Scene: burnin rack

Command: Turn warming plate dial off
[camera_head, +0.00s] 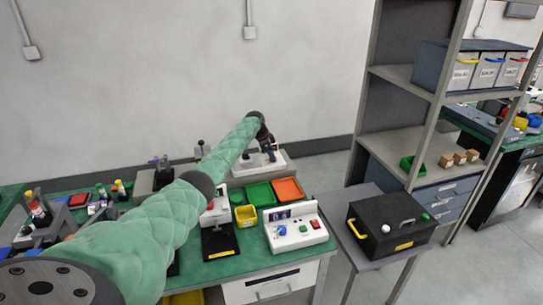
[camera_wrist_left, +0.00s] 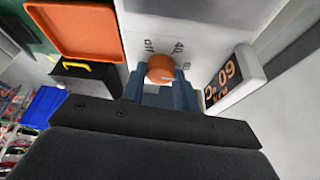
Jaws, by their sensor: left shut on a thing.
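The warming plate (camera_head: 277,168) is a white unit at the back of the green bench; its front also shows in the left wrist view (camera_wrist_left: 205,20). Its round orange dial (camera_wrist_left: 160,67) has the printed labels "off", "40" and what looks like "60" around it. The pale mark on the dial seems to point right, toward the "60" side. My left gripper (camera_head: 269,152) is at the plate; in the left wrist view its blue-grey fingers (camera_wrist_left: 161,88) are shut on the dial from both sides. The dial is hidden in the head view. My right gripper is not in view.
A dark display (camera_wrist_left: 222,88) with orange digits is right of the dial. An orange tray (camera_head: 288,190) and a green tray (camera_head: 260,194) lie in front of the plate. A white control box (camera_head: 296,236) and a black case (camera_head: 391,222) stand nearer, on the right.

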